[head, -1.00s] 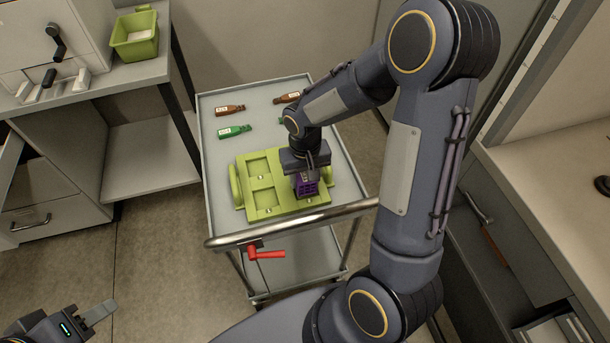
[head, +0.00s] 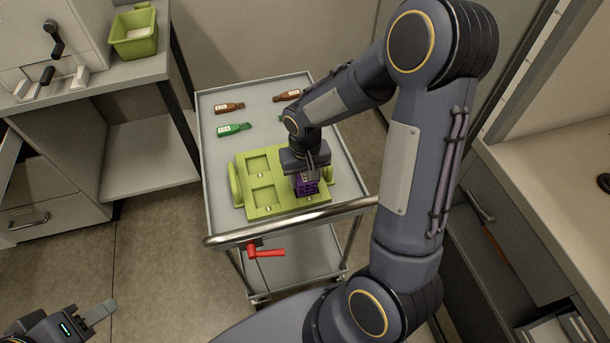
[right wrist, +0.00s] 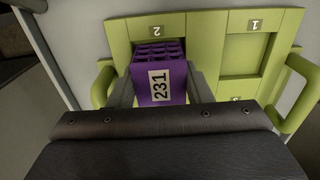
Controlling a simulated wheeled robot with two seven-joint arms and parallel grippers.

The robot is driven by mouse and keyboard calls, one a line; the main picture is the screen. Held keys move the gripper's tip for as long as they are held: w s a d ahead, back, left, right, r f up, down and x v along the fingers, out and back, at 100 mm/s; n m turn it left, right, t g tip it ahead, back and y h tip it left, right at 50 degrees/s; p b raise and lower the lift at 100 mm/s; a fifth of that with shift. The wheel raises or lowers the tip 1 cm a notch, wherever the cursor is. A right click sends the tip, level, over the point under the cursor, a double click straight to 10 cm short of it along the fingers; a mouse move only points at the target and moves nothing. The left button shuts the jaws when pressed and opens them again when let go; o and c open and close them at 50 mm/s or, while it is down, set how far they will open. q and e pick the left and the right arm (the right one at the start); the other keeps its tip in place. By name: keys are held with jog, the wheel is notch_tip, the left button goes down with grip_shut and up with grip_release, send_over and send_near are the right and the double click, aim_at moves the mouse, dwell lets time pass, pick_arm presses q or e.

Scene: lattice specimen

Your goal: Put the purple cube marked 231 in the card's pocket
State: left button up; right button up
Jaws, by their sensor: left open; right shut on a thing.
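The purple lattice cube (head: 307,187) carries a white label reading 231, clear in the right wrist view (right wrist: 159,86). My right gripper (head: 305,176) is shut on it, one finger on each side. The green card (head: 252,213) lies on the cart top and has square pockets and handles at its ends. The cube is over the card's right part in the head view, by the pocket marked 2 in the wrist view. Whether it is inside or just above that pocket I cannot tell. My left gripper (head: 98,313) is open and empty at the lower left, away from the cart.
The grey cart (head: 209,165) has a metal push rail (head: 290,222) in front and a red lever (head: 265,252) below it. Brown bottles (head: 229,108) and a green bottle (head: 233,129) lie behind the card. A green bin (head: 134,46) stands on the left counter.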

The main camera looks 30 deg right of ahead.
aim_at(305, 176)
jog(key=shift+f+b, duration=0.35)
jog(key=shift+f, duration=0.05)
dwell(0.4)
jog(key=o, duration=1.5)
jog(key=shift+c, duration=0.2)
jog(key=shift+r, duration=0.15)
jog(key=shift+r+p, duration=2)
jog(key=shift+r, duration=0.45)
notch_tip(305, 176, up, 8)
